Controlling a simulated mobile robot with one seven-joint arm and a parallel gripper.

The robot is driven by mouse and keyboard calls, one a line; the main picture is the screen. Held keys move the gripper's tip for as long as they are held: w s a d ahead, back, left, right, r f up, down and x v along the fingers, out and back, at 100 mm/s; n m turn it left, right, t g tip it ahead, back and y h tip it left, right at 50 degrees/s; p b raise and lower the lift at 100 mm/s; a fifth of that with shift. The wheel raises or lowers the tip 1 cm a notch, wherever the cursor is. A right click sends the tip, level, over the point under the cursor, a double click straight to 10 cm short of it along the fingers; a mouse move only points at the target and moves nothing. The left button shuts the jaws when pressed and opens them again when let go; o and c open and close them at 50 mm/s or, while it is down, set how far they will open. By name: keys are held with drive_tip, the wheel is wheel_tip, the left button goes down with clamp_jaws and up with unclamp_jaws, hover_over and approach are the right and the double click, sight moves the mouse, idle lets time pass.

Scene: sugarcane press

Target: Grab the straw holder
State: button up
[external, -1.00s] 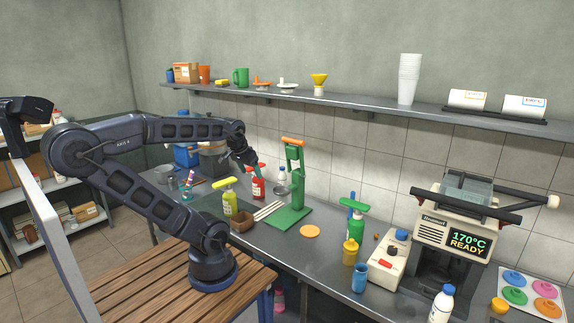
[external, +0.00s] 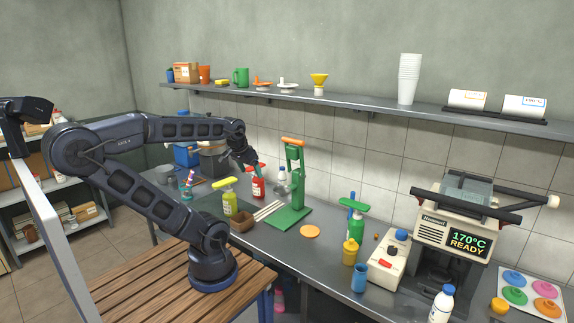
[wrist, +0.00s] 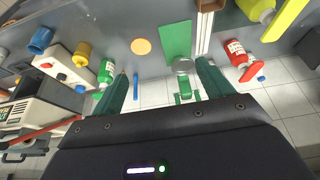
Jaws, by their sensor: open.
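A small container with thin coloured sticks (external: 188,178), which looks like the straw holder, stands on the far left part of the counter in the external view. It is too small to make out fully, and I cannot find it in the wrist view. My gripper (external: 250,164) is above the counter near the red bottle, to the right of that container and apart from it. In the wrist view my gripper (wrist: 163,70) has its two green fingers spread, with nothing held between them.
A red bottle (external: 258,187), a yellow-green spray bottle (external: 229,204) and a brown box (external: 242,224) stand near the arm. The green press (external: 292,190) is to the right. The shelf (external: 350,107) runs along the wall above the counter.

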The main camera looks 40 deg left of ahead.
drive_tip(key=w+a+r+n+g+y, duration=0.1)
drive_tip(key=w+a+r+n, duration=0.25)
drive_tip(key=w+a, duration=0.55)
drive_tip(key=w+a+r+n+g, duration=0.1)
drive_tip(key=w+a+r+n, duration=0.1)
drive_tip(key=w+a+r, duration=0.65)
drive_tip(key=w+a+f+n, duration=0.2)
drive_tip(key=w+a+f, duration=0.15)
drive_tip(key=a, duration=0.45)
drive_tip(key=w+a+f+n, duration=0.1)
drive_tip(key=w+a+f, duration=0.1)
drive_tip(key=w+a, duration=0.45)
drive_tip(key=w+a+f+n, duration=0.2)
drive_tip(key=a, duration=0.7)
drive_tip(key=a+f+n+g, duration=0.1)
drive_tip(key=a+f, duration=0.2)
drive_tip(key=a, duration=0.4)
drive_tip(key=a+f+n, duration=0.1)
drive_tip(key=a+f, duration=0.2)
drive_tip(key=a, duration=0.5)
drive_tip(key=n+g+h, duration=0.1)
drive_tip(key=n+g, duration=0.1)
drive_tip(key=n, duration=0.4)
approach(173, 182)
drive_tip(key=w+a, duration=0.1)
drive_tip(key=a, duration=0.2)
drive_tip(key=shift+d+f, duration=0.15)
drive_tip(key=shift+f, duration=5.45)
drive_tip(key=c, duration=1.3)
